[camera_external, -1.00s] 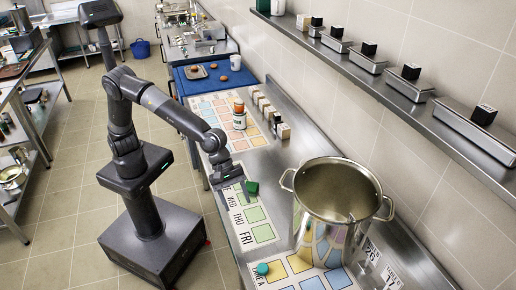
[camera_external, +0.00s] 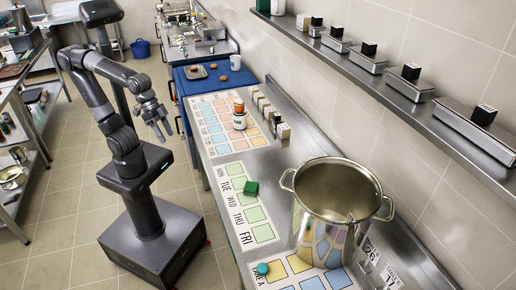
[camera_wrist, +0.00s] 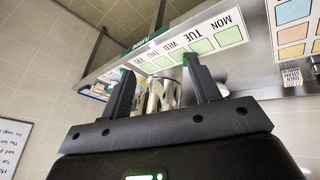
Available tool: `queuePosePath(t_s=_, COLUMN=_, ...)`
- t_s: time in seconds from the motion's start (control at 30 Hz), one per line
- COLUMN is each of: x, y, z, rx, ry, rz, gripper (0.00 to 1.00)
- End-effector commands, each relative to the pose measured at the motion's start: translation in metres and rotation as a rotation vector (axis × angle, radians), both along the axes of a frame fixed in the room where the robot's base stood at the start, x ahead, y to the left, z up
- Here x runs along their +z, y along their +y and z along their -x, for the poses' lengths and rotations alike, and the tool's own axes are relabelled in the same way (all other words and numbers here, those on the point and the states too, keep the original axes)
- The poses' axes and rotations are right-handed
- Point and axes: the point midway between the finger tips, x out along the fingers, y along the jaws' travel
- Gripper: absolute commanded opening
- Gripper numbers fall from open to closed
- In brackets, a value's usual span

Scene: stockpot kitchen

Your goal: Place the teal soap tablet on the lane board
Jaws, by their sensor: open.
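A small teal rounded piece (camera_external: 263,268), which looks like the soap tablet, lies at the left edge of a board with yellow and blue squares (camera_external: 275,272) at the near end of the counter. Lettering on this board is only partly legible. My gripper (camera_external: 158,124) is open and empty, raised left of the counter, away from both pieces. In the wrist view its spread fingers (camera_wrist: 158,80) have nothing clear between them; the weekday board (camera_wrist: 170,56) shows beyond.
A large steel stockpot (camera_external: 325,222) stands right of the boards. An orange-and-white jar (camera_external: 239,118) stands on a coloured grid board (camera_external: 212,128), with several small blocks (camera_external: 268,112) beside it. A wall shelf (camera_external: 400,88) runs along the right. Floor around my base is open.

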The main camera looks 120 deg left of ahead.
Motion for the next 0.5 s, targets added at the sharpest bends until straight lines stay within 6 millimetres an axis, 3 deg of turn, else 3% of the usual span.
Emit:
queuePosePath(t_s=0.1, x=-0.011, y=0.007, z=0.033, rx=-0.138, ry=-0.021, rz=-0.126, gripper=0.57)
queuePosePath(t_s=0.2, x=-0.019, y=0.011, z=0.05, rx=-0.22, ry=-0.024, rz=-0.203, gripper=0.57)
queuePosePath(t_s=0.5, x=-0.025, y=0.014, z=0.061, rx=-0.284, ry=-0.023, rz=-0.26, gripper=0.57)
